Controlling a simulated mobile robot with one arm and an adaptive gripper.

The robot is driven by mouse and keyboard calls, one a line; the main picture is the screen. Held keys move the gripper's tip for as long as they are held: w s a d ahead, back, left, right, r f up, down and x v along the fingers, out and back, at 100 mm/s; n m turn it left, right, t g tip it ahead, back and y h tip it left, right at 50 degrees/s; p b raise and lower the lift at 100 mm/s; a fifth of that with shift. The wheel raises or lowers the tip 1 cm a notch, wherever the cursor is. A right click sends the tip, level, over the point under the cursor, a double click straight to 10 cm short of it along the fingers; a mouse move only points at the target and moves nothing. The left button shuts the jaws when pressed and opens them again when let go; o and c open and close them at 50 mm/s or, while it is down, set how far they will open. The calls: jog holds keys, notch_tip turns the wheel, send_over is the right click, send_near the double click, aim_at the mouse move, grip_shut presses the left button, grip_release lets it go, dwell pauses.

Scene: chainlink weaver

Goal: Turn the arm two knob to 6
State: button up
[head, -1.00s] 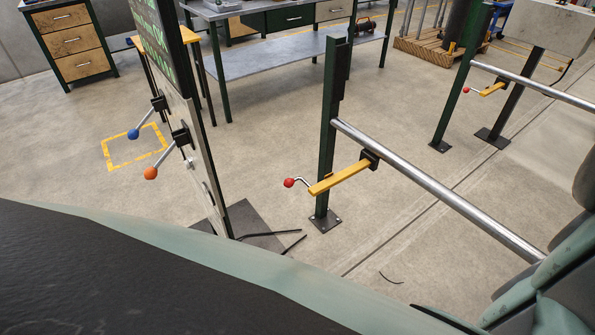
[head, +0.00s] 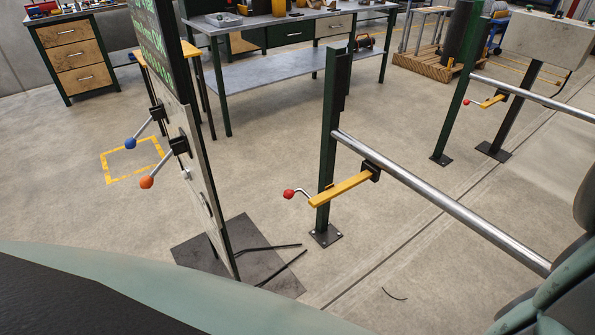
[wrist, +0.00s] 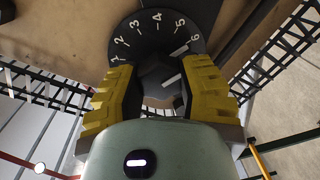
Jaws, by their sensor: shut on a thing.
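In the wrist view a dark faceted knob (wrist: 155,85) sits in the middle of a round black dial (wrist: 134,44) with white numbers 1 to 6 around its upper edge. A white pointer line on the knob slants toward the upper right, on the side of the 6; whether it lines up exactly with the 6 I cannot tell. My gripper (wrist: 152,92) is shut on the knob, one yellow-padded finger on each side. The fingers and the wrist housing hide the knob's lower part. The knob and gripper fingers do not show in the head view.
In the head view an upright panel (head: 206,180) carries levers with a blue ball (head: 131,143) and an orange ball (head: 147,182). A steel rail (head: 450,205) with a yellow bar (head: 341,189) runs to the right. Open floor lies between panel and rail.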

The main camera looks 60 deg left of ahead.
jog(key=shift+a, duration=0.1)
jog(key=o, duration=1.3)
jog(key=shift+c, duration=0.2)
jog(key=s+r, duration=0.1)
jog(key=s, duration=1.1)
jog(key=shift+d, duration=0.3)
jog(key=shift+w, duration=0.1)
